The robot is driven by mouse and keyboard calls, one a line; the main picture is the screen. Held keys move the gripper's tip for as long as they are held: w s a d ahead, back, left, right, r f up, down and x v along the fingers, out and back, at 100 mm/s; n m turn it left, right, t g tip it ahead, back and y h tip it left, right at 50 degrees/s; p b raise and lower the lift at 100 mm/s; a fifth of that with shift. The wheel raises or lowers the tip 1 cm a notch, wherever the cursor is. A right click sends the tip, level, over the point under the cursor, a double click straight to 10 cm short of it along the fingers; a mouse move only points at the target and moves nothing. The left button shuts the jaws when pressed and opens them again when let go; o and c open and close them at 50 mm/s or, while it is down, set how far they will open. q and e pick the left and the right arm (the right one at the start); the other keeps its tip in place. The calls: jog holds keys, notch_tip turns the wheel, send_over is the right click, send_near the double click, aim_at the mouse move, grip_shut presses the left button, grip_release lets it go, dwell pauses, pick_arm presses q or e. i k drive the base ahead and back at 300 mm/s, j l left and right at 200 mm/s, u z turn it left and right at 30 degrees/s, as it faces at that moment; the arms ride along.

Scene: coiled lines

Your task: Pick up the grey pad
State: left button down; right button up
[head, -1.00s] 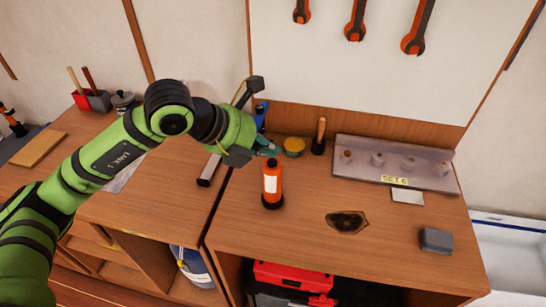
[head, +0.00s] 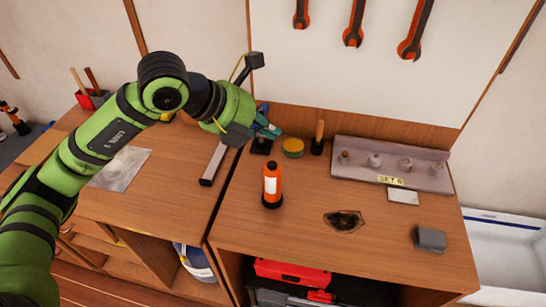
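The grey pad (head: 430,239) is a small dark grey block lying flat on the right part of the wooden workbench (head: 300,235), near its right edge. My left gripper (head: 247,98) is above the back of the bench, far to the left of the pad. Its two dark fingers are spread wide apart, and no object shows between them. Nothing covers the pad. My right gripper is out of view.
An orange bottle (head: 272,186) stands left of a dark-rimmed hole or stain (head: 345,221). Bench around the pad is clear.

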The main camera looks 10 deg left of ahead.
aim_at(429, 240)
jog(key=z, duration=1.05)
